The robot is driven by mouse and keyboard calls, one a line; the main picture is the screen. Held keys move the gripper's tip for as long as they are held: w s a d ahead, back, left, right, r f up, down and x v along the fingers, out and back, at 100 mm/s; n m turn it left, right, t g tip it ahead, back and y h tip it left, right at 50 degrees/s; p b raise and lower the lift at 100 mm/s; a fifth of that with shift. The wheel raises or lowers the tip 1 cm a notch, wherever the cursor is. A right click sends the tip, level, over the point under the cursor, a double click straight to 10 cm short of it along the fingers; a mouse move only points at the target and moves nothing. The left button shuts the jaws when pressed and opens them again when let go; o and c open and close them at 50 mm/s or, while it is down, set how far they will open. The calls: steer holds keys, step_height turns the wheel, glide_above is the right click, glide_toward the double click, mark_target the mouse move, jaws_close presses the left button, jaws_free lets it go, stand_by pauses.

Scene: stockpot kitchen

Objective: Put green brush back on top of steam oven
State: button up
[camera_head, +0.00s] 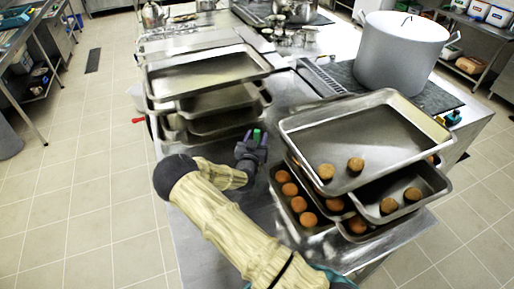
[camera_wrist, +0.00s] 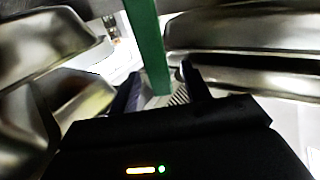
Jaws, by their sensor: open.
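The green brush (camera_wrist: 147,45) shows in the wrist view as a long green bar running from the top edge down to between my fingers. In the head view only a small green piece of it (camera_head: 257,134) shows at my fingertips. My gripper (camera_head: 252,137) is low over the metal counter, between two stacks of trays. In the wrist view its dark fingers (camera_wrist: 161,70) are apart, one on each side of the green bar. I cannot tell whether either finger touches it. I cannot make out which surface is the steam oven.
A stack of empty metal trays (camera_head: 205,72) stands left of my gripper. Another stack (camera_head: 330,125), with brown round items, stands close on the right. A large grey pot (camera_head: 400,55) is at the back right. Tiled floor (camera_head: 85,170) is open on the left.

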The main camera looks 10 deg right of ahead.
mark_target(257, 130)
steer(key=shift+w+d, duration=0.3)
steer(key=shift+w, duration=0.35)
jaws_close()
steer(key=shift+r, duration=0.15)
steer(key=shift+r+b, duration=0.4)
steer(key=shift+r, duration=0.1)
steer(key=shift+r+b, duration=0.5)
steer(key=shift+r, duration=0.4)
steer(key=b+v, duration=0.5)
steer(key=v, duration=1.3)
steer(key=shift+r, duration=0.25)
